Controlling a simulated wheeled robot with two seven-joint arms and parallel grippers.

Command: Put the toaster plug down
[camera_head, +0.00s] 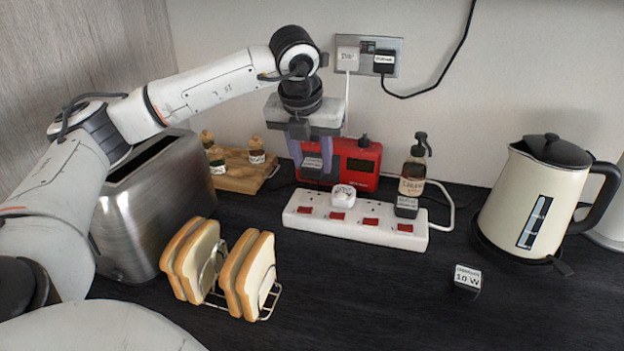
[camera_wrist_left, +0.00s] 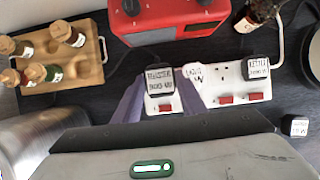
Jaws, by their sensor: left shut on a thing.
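My left gripper (camera_head: 313,165) is shut on a dark plug with a white label (camera_head: 312,162), taken to be the toaster plug. The plug also shows between the purple fingers in the left wrist view (camera_wrist_left: 160,79). In the head view it appears above the left end of the white power strip (camera_head: 385,230), in front of the red radio. Whether it touches the strip is hard to tell. The steel toaster (camera_head: 160,205) stands at the left, partly behind my arm. My right gripper is not in view.
The strip holds a white plug (camera_head: 343,196) and a black plug (camera_head: 406,207). A red radio (camera_head: 355,162), sauce bottle (camera_head: 413,172), spice board (camera_head: 240,178), toast rack (camera_head: 270,300), kettle (camera_head: 530,200) and small charger (camera_head: 467,279) stand around. The front middle counter is clear.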

